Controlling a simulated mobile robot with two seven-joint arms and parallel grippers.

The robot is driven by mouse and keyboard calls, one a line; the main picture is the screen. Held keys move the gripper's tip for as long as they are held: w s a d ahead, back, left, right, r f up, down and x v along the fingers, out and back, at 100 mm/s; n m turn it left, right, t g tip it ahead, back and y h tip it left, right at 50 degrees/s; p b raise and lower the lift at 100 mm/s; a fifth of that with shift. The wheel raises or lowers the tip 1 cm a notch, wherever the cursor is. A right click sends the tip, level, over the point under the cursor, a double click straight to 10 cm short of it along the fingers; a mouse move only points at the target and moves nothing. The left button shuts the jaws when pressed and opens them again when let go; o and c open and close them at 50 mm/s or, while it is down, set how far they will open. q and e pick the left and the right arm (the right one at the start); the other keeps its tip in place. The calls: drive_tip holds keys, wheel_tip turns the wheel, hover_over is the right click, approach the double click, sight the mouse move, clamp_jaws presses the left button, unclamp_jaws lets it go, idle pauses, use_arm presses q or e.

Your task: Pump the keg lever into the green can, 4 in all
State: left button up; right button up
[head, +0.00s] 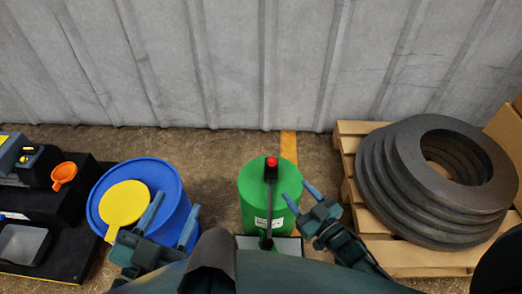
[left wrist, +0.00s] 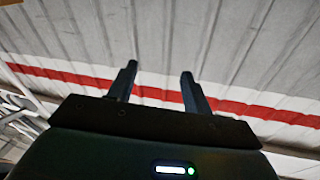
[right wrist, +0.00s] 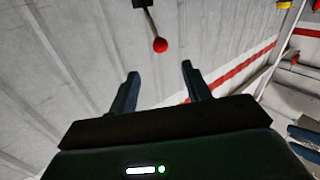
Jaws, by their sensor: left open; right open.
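A green drum-like can (head: 252,184) stands near the wall in the middle of the head view. A dark lever (head: 269,205) with a red knob (head: 271,162) reaches up across it; its lower end is close to my body, and its mounting is partly hidden. In the right wrist view the knob (right wrist: 160,45) is just beyond the fingertips, apart from them. My right gripper (head: 300,195) is open and empty, right of the lever. My left gripper (head: 174,204) is open and empty, in front of a blue drum (head: 168,176). The left wrist view shows only wall between its fingers.
A yellow round piece (head: 123,203) lies on the blue drum's top. Dark rings are stacked on a wooden pallet (head: 350,140) at right. A corrugated wall (head: 235,65) closes the back.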

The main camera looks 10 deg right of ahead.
sight(274, 165)
drive_tip(key=b+x, duration=0.4)
drive_tip(key=x, duration=0.7)
drive_tip(key=shift+w+a+f, duration=0.1)
drive_tip(key=shift+w+a, duration=0.1)
drive_tip(key=shift+w, duration=0.15)
use_arm(q)
drive_tip(key=shift+d+f+h, duration=0.1)
drive_tip(key=shift+d+h, duration=0.4)
drive_tip(key=shift+h, duration=0.1)
use_arm(e)
drive_tip(key=shift+w+a, duration=0.25)
drive_tip(key=shift+w, duration=0.35)
drive_tip(key=shift+c, duration=0.2)
clamp_jaws()
